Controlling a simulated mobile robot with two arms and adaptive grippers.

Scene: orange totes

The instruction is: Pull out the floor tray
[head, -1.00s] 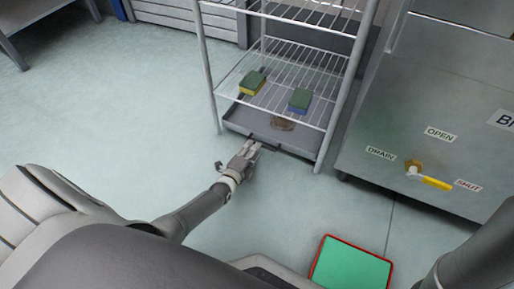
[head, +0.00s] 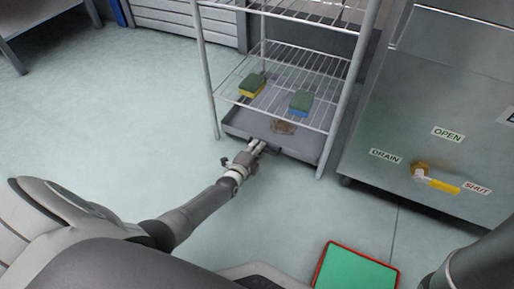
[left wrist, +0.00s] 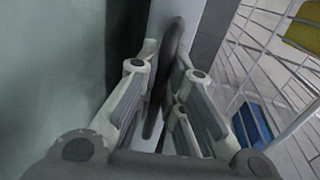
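The floor tray (head: 300,152) is a shallow grey tray at the bottom of a wire rack. It has a dark handle on its front edge, which shows as a dark bar (left wrist: 168,70) in the left wrist view. My left gripper (head: 257,146) is at this front edge. In the left wrist view its fingers (left wrist: 160,85) are spread on either side of the handle, with small gaps. A brown stain or patch (head: 283,127) shows in the tray. My right gripper is not in view.
A green-and-yellow sponge (head: 252,84) and a green-and-blue sponge (head: 300,102) lie on the wire shelf above the tray. A steel cabinet (head: 400,120) with a yellow-handled valve (head: 436,180) stands right. A red-rimmed green tray (head: 355,270) lies in front. The floor at left is clear.

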